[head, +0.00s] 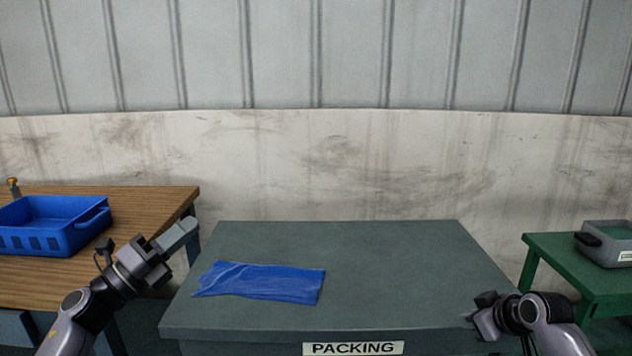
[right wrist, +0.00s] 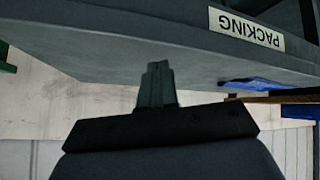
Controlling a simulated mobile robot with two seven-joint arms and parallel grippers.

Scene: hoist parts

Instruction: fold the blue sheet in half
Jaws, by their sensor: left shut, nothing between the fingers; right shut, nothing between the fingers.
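The blue sheet (head: 262,282) lies flat on the left half of the grey-green packing table (head: 400,270). It is a long, wrinkled strip with uneven edges at its left end. My left gripper (head: 188,230) is shut and empty, raised left of the sheet and apart from it. My right gripper (head: 480,310) is at the table's front right corner, far from the sheet; its shut, empty fingers (right wrist: 157,78) show in the right wrist view. A small blue patch (right wrist: 252,84) at the table's edge shows there too.
A wooden table (head: 150,205) at the left holds a blue basket (head: 60,240). A green table (head: 560,260) at the right holds a grey bin (head: 610,250). The packing table's middle and right are clear. A PACKING label (head: 353,349) marks its front.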

